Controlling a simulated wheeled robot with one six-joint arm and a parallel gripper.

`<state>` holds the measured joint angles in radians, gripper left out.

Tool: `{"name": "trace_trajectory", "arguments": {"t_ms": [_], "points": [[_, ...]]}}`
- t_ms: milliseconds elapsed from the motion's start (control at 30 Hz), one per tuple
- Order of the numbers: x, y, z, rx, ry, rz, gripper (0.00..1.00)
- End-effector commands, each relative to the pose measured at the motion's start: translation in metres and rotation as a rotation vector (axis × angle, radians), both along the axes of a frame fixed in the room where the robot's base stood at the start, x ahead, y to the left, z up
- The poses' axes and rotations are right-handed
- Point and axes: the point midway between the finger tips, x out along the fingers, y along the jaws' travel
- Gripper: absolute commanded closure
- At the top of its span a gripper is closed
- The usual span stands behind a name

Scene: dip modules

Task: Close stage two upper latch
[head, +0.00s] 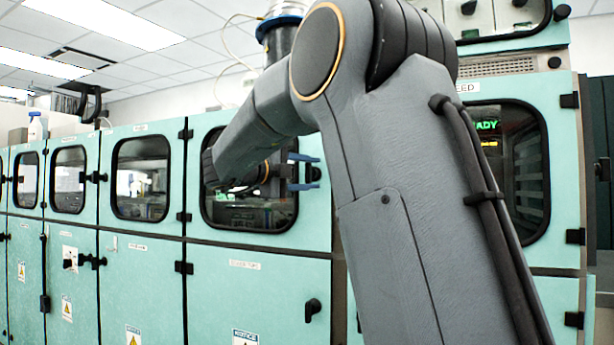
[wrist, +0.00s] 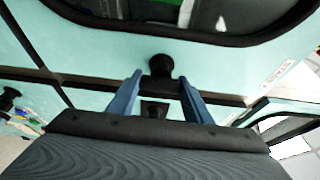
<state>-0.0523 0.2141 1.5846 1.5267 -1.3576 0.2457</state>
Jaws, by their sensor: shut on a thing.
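The black latch (wrist: 160,66) shows in the wrist view on the pale green cabinet front, below the window edge and close to a panel seam. My gripper (wrist: 161,75) has its two blue fingers on either side of this latch, shut on it. In the head view my gripper (head: 304,172) is at the right edge of an upper door (head: 235,131) with a dark window. The latch is mostly hidden there by the fingers and my arm.
More upper doors with windows (head: 141,180) run to the left. Lower doors (head: 262,295) carry a black knob (head: 312,309) below my gripper. A windowed door with a green display (head: 487,125) stands at right, partly behind my arm.

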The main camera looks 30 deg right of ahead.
Motion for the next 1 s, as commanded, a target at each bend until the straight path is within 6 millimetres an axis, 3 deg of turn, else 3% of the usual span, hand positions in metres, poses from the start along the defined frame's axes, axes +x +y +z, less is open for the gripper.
{"name": "trace_trajectory", "arguments": {"t_ms": [267, 300, 400, 767, 1000], "points": [[-0.001, -0.001, -0.001, 0.002, 0.0, -0.005, 0.77], [-0.001, -0.001, -0.001, 0.002, 0.0, -0.004, 0.5], [-0.001, -0.001, -0.001, 0.001, -0.001, -0.003, 0.36], [-0.001, 0.007, 0.0, 0.0, -0.001, 0.002, 0.36], [-0.01, 0.042, -0.001, 0.0, -0.001, 0.005, 0.36]]}}
